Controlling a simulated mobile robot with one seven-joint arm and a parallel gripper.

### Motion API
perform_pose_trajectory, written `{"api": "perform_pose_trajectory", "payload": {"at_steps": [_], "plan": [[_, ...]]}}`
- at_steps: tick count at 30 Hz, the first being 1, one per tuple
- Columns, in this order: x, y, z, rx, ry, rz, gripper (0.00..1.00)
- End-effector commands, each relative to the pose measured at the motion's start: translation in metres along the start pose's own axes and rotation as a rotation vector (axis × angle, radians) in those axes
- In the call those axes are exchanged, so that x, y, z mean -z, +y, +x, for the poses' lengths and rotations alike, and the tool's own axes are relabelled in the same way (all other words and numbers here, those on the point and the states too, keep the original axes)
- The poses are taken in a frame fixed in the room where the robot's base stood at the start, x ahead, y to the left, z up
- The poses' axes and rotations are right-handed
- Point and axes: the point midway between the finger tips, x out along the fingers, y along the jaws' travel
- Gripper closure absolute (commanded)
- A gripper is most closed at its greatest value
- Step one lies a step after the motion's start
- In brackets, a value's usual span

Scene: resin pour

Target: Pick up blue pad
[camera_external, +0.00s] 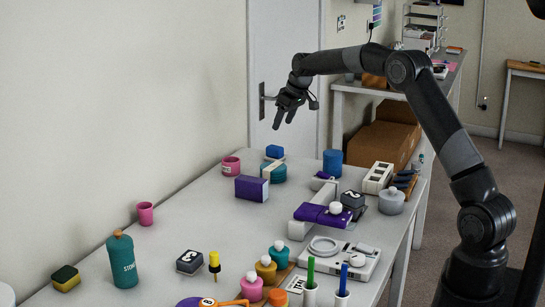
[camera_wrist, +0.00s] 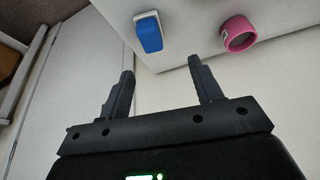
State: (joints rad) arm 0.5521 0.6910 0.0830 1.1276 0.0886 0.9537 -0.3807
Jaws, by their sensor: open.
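The blue pad (camera_external: 274,151) is a small block with a blue face and a pale layer, at the far end of the table behind a teal round container. In the wrist view, the blue pad (camera_wrist: 149,35) shows at the top, beyond my fingertips, clear of them. My gripper (camera_external: 284,122) hangs in the air above the far end of the table, higher than the pad, with fingers pointing down. In the wrist view, my gripper (camera_wrist: 161,68) has its fingers apart with nothing between them.
The teal container (camera_external: 273,173) and a purple box (camera_external: 252,189) stand in front of the pad. The table's left middle is mostly clear.

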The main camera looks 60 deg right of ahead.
Motion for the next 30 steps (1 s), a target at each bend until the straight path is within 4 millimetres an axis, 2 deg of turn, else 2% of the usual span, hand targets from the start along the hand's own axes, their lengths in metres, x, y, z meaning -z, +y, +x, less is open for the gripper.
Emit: {"api": "perform_pose_trajectory", "payload": {"at_steps": [3, 6, 11, 16, 23, 30], "plan": [[0.001, 0.015, 0.016, 0.001, -0.001, 0.008, 0.41], [0.002, 0.019, 0.022, 0.001, -0.001, 0.009, 0.41], [0.002, 0.019, 0.041, 0.002, -0.001, 0.009, 0.41], [0.001, 0.019, 0.068, 0.002, -0.002, 0.009, 0.41], [0.001, 0.018, 0.086, 0.002, -0.002, 0.009, 0.41], [-0.002, 0.016, 0.121, 0.002, -0.002, 0.008, 0.41]]}}
